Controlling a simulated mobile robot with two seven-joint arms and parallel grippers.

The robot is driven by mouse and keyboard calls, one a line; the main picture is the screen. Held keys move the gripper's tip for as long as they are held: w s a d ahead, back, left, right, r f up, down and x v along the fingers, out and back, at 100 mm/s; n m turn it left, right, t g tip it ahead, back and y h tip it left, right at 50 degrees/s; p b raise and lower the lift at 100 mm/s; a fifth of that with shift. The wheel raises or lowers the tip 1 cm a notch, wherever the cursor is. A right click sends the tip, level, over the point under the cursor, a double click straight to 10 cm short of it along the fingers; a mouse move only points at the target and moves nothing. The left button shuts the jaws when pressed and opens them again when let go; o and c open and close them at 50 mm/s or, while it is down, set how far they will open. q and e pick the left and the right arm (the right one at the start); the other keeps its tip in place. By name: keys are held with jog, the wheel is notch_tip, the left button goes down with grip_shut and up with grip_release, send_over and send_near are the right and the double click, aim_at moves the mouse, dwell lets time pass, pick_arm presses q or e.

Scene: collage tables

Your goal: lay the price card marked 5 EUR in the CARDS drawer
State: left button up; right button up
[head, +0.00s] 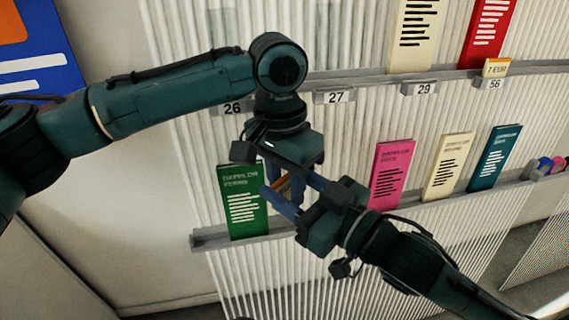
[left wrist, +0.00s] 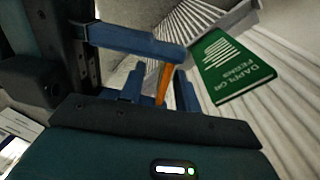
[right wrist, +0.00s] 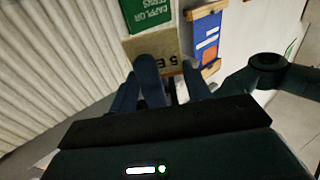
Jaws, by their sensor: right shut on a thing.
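The price card (head: 282,184) shows as a small orange and pale patch between my two grippers in the head view, mostly covered. In the right wrist view its pale face reads "5 E" (right wrist: 168,52), with the rest cut off by fingers. My right gripper (head: 287,192) is shut on this card. My left gripper (head: 283,182) points down over the same card; its fingers stand apart on either side of the card's orange edge (left wrist: 163,84) in the left wrist view. No drawer marked CARDS is seen in these views.
A green booklet (head: 243,203) stands on the lower ledge (head: 208,241) just left of the grippers. Pink (head: 391,175), cream (head: 447,166) and teal (head: 495,157) booklets stand to the right. The upper rail (head: 376,79) bears number tags and one small price card (head: 496,68).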

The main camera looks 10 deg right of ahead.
pick_arm(q)
jog(key=shift+f, duration=0.2)
grip_shut()
pick_arm(e)
jog(key=o, duration=1)
